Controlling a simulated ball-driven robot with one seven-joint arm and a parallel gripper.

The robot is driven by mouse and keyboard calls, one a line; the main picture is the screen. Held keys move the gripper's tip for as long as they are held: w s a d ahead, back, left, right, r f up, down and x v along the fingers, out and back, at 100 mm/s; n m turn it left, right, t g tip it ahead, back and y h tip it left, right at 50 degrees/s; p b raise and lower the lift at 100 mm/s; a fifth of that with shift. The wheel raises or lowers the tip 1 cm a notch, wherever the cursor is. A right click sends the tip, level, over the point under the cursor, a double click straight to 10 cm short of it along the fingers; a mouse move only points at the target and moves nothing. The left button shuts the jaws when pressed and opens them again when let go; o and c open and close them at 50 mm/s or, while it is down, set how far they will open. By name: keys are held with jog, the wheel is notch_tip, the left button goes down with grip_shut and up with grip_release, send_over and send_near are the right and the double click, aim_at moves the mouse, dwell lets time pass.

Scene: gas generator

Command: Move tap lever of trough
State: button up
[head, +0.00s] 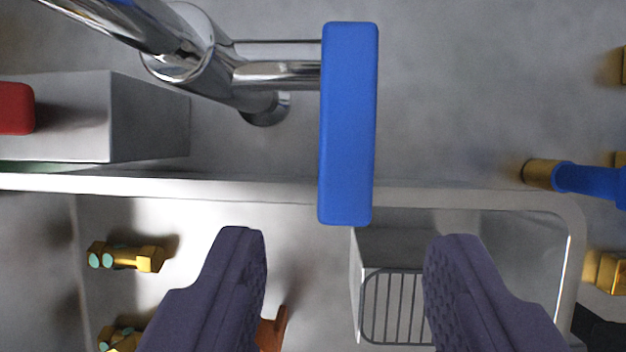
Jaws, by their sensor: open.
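The blue tap lever (347,125) stands out as a long flat bar in the upper middle of the head view. It joins a chrome tap (200,65) on its left by a short metal stem. The grey trough (430,192) has its rim running across the middle of the view, below the tap. My gripper (345,245) is open, with its two dark fingers at the bottom, left and right of the lever's lower end. The fingers look apart from the lever, and nothing is between them in contact.
A grey box with a red part (15,108) is at the left. Brass fittings (125,257) sit inside the trough at lower left. A blue-handled brass valve (585,180) is at the right.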

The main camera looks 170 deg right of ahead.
aim_at(347, 186)
jog(key=b+x, duration=0.1)
jog(key=x, duration=0.3)
jog(key=shift+w+f, duration=0.15)
jog(key=shift+f, duration=0.1)
grip_shut()
